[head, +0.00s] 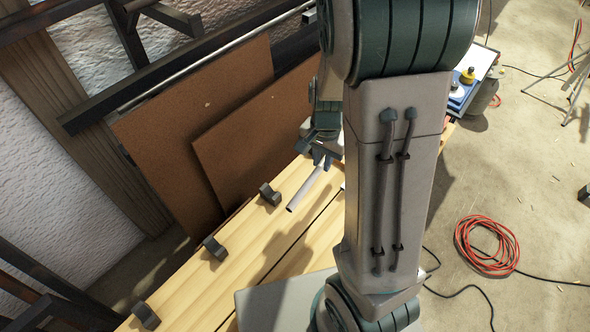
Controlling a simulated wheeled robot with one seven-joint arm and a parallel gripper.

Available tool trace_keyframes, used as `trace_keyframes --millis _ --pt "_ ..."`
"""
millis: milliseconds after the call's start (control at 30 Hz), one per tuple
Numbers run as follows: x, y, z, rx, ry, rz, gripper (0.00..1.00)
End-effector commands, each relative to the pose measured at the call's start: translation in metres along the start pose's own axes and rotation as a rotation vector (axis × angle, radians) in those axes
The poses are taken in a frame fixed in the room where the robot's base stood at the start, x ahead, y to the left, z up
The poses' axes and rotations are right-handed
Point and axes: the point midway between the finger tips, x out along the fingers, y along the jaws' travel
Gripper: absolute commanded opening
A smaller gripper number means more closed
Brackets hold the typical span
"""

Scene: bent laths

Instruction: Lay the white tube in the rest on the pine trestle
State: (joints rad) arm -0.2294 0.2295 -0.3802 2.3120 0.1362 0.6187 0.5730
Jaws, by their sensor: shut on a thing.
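The white tube (305,191) is in my gripper (322,163), which is shut on it near its upper end. The tube slants down to the left and looks to be above the pine trestle (193,289), though its height is hard to tell. Three dark notched rests stand in a row along the trestle's left edge: an upper one (269,194), a middle one (215,248) and a lower one (146,316). The tube's free end is to the right of the upper rest and apart from it.
Brown boards (190,140) lean on the wall behind the trestle, with a dark rail above them. A blue box (463,92) with a yellow item stands at the upper right. A coiled red cable (487,246) lies on the floor at right. The trestle's lower left is clear between rests.

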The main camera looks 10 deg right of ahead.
Motion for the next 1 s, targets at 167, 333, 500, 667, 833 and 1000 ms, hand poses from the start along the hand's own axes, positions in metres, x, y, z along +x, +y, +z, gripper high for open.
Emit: trace_keyframes --millis 167,333,500,667,833,1000 --pt "0.002 0.009 0.004 0.109 -0.004 -0.003 0.00" --pt "0.017 -0.012 -0.003 0.117 -0.005 0.000 0.00" --pt "0.034 -0.041 -0.013 0.117 -0.005 0.000 0.00" --pt "0.051 -0.068 -0.021 0.117 -0.005 -0.001 0.00" --pt "0.064 -0.090 -0.028 0.117 -0.004 -0.002 0.00" --pt "0.070 -0.098 -0.030 0.117 -0.005 -0.003 0.00"
